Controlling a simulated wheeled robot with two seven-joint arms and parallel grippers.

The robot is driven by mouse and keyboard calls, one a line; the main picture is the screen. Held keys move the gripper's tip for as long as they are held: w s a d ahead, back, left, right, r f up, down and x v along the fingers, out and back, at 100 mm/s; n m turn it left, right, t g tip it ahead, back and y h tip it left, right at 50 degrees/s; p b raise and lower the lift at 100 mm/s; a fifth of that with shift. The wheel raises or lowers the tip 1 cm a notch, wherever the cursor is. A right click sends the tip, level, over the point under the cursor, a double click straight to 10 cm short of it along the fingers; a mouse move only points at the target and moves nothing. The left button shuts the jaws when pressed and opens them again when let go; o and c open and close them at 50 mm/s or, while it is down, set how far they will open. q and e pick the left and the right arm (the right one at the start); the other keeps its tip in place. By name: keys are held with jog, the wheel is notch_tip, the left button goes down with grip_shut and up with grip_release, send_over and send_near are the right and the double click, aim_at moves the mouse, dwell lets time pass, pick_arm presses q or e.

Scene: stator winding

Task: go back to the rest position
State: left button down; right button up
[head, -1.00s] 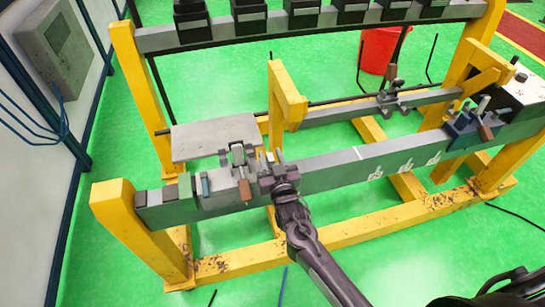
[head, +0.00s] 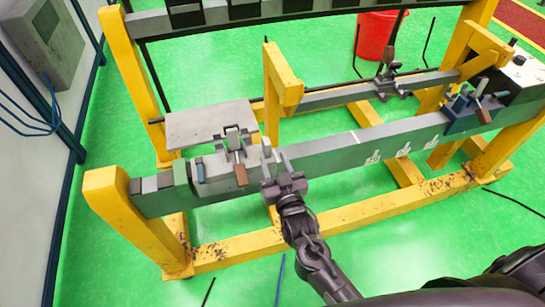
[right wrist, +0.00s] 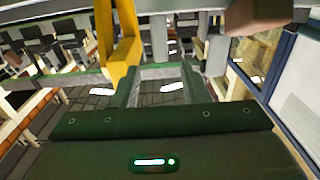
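My right gripper (head: 276,158) is at the front of the grey beam (head: 330,157), just right of a clamp with a brown handle (head: 240,175). Its two fingers point away from me and stand apart, with nothing seen between them. In the right wrist view, the fingers of the right gripper (right wrist: 162,76) are also spread, with an empty gap. A grey bar and part of a brown block (right wrist: 258,15) show beyond them. I cannot tell whether a finger touches the clamp or beam. My left gripper is not in view.
The yellow frame (head: 230,248) carries the beam. A second clamp (head: 470,108) is at its right end. A grey plate (head: 210,122) lies behind the near clamp. A red bucket (head: 376,35) stands behind. The green floor in front is mostly clear, with some cables.

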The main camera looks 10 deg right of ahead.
dwell(0.4)
jog(key=s+d+f+n+g, duration=0.1)
jog(key=s+f+g, duration=0.4)
jog(key=f, duration=0.9)
jog(key=s+d+f+n+g, duration=0.1)
jog(key=s+f+g, duration=0.35)
jog(key=f, duration=1.05)
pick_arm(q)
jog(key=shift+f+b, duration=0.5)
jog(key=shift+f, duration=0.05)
pick_arm(e)
jog(key=s+d+f+g, duration=0.2)
jog(key=s+f, duration=0.4)
jog(key=s, duration=0.4)
jog(key=s+d+f+g, duration=0.3)
jog(key=s+f, duration=0.3)
jog(key=s, duration=0.5)
jog(key=s+d+f+g, duration=0.2)
jog(key=s+f, duration=0.4)
jog(key=s, duration=0.5)
jog(key=shift+d+f+h, duration=0.2)
jog(key=shift+d+h, duration=0.1)
jog(key=shift+d, duration=0.35)
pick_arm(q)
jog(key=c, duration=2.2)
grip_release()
pick_arm(e)
jog(key=shift+g, duration=0.25)
